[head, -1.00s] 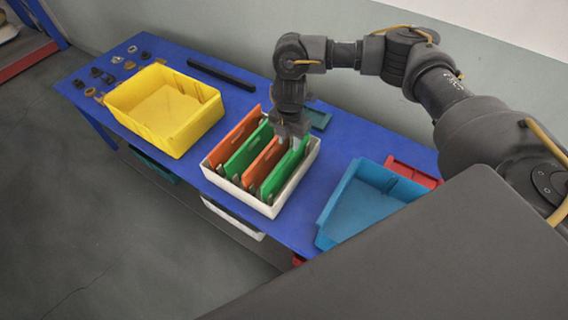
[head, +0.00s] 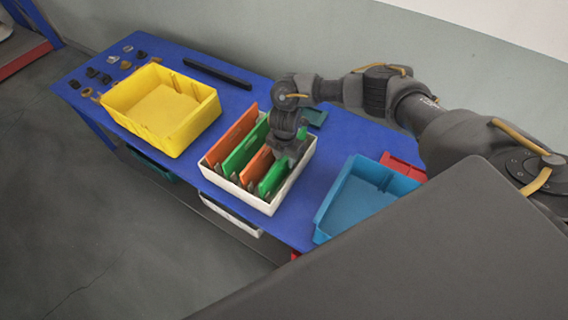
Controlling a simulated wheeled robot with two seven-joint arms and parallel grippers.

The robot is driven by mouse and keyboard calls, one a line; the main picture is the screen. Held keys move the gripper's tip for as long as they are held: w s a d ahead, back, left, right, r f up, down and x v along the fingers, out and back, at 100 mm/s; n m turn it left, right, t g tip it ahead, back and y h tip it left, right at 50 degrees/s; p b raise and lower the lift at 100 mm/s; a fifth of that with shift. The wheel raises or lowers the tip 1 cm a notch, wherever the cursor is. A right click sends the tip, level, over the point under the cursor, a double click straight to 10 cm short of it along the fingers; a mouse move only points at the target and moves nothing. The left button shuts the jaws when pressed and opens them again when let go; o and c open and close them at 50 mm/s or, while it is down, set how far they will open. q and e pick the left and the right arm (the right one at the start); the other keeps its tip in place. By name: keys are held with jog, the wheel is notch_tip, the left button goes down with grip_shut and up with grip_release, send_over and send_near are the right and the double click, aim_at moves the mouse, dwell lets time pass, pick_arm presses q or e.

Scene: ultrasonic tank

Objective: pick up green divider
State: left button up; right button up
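Two green dividers stand upright in a white tray on the blue table. The middle-left one (head: 239,154) sits between two orange dividers. The right-hand one (head: 270,180) is nearest the tray's right wall and partly covered by my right gripper. My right gripper (head: 282,157) points down over the right part of the tray, at the upper far part of that right-hand green divider. Its fingertips are hidden, so I cannot tell whether they are apart or closed on it. My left gripper is out of view.
The white tray (head: 268,209) also holds orange dividers (head: 230,135). A yellow bin (head: 193,135) stands to its left, a blue bin (head: 326,217) to its right, with a red bin (head: 402,164) behind that. A black bar (head: 217,74) and small parts lie at the back left.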

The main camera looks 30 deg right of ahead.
jog(key=shift+f, duration=0.15)
grip_shut()
dwell(0.4)
notch_tip(320, 180, up, 18)
jog(key=b, duration=0.1)
dwell(0.6)
